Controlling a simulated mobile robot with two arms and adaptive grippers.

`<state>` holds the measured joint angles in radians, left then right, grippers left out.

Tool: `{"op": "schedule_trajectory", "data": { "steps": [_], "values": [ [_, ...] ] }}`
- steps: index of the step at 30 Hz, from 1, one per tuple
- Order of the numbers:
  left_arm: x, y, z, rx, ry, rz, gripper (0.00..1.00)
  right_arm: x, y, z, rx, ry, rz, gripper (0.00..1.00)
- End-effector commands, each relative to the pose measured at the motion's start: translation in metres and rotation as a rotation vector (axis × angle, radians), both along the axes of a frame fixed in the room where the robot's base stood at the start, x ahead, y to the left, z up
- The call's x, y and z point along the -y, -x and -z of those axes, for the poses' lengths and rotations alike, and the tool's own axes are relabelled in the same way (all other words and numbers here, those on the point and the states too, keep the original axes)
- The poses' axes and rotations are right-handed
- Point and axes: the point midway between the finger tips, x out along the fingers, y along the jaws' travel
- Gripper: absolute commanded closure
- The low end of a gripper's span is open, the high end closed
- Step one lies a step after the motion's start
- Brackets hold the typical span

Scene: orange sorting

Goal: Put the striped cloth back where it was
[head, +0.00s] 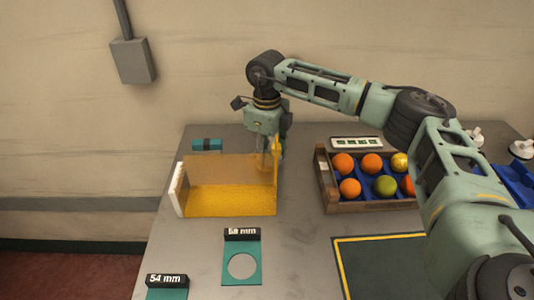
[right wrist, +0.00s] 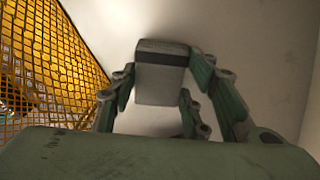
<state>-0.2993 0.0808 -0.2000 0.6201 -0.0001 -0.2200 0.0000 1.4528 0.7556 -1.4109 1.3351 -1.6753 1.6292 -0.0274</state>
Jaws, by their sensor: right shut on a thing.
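My right gripper (head: 266,165) points down at the right end of the yellow mesh bin (head: 232,203). In the right wrist view its fingers (right wrist: 165,115) are shut on a pale grey block-like thing (right wrist: 158,82) with a dark band at one end. I cannot tell whether this is the striped cloth. In the head view the held thing is not clear behind the gripper and mesh. No other striped cloth is plain to see. My left gripper is not in view.
A teal block with a dark band (head: 206,145) lies behind the bin. A wooden crate (head: 372,206) with several fruits stands at right. Teal gauge plates marked 58 mm (head: 228,266) and 54 mm (head: 166,294) lie in front. A dark yellow-edged mat (head: 385,265) lies at front right.

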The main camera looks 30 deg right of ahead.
Motion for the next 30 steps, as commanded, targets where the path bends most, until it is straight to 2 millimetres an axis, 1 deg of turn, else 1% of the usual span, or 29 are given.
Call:
{"op": "schedule_trajectory", "data": {
  "steps": [24,29,30],
  "values": [
    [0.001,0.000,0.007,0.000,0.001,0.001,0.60,0.000,0.000,0.012,0.000,0.000,0.000,0.83],
    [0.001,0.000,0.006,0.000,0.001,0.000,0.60,0.000,0.000,0.011,0.000,0.000,0.000,0.83],
    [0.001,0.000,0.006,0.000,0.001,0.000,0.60,0.000,0.000,0.011,0.000,0.000,0.000,0.54]
  ]
}}
